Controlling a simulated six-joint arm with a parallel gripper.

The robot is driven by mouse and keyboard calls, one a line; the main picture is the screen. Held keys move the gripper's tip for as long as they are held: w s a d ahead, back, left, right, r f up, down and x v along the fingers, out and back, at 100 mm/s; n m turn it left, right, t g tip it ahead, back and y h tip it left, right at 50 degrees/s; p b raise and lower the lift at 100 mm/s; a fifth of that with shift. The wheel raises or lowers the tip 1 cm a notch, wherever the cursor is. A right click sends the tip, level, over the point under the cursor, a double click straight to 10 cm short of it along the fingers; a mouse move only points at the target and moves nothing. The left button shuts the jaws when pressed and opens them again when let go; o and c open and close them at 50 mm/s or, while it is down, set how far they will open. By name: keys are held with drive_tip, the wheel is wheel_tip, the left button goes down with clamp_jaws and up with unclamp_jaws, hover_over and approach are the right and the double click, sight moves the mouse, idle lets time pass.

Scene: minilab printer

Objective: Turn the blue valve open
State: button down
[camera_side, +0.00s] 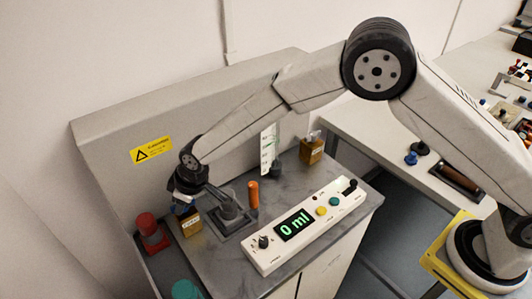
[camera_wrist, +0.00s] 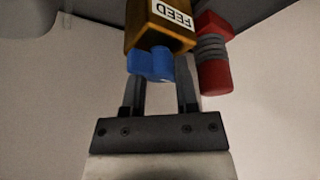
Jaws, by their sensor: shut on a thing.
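The blue valve (camera_wrist: 150,65) is a small blue handle on a brass-coloured block (camera_wrist: 160,27) labelled FEED, at the top centre of the wrist view. In the side view the block (camera_side: 191,224) stands at the left end of the grey bench, and the valve is mostly hidden by my gripper (camera_side: 184,203). My gripper is over the block, pointing down. In the wrist view its two fingers (camera_wrist: 161,85) reach up to the blue handle, one on each side, and are shut on it. The exact finger contact is partly hidden.
A red cylinder (camera_side: 152,233) is close to the left of the block; it also shows beside it in the wrist view (camera_wrist: 213,62). A grey fitting (camera_side: 230,211), an orange cylinder (camera_side: 253,195) and a control panel reading 0 ml (camera_side: 293,226) stand to the right.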

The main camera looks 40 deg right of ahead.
drive_tip(key=shift+m, duration=0.4)
drive_tip(key=shift+m+t+h, duration=0.3)
drive_tip(key=shift+m+h, duration=0.5)
drive_tip(key=shift+m, duration=0.9)
drive_tip(key=shift+a+m+h, duration=0.15)
drive_tip(key=shift+m+h, duration=0.75)
drive_tip(key=shift+m, duration=1.4)
drive_tip(key=m+h, duration=0.1)
drive_tip(key=m, duration=0.3)
drive_tip(key=shift+a+f+m+g+h, duration=0.1)
drive_tip(key=shift+m+g+h, duration=0.25)
drive_tip(key=shift+m, duration=0.7)
drive_tip(key=shift+m+g+h, duration=0.15)
drive_tip(key=shift+m+h, duration=0.4)
drive_tip(key=shift+m, duration=0.5)
drive_tip(key=shift+c, duration=1.8)
unclamp_jaws()
drive_tip(key=shift+r, duration=0.2)
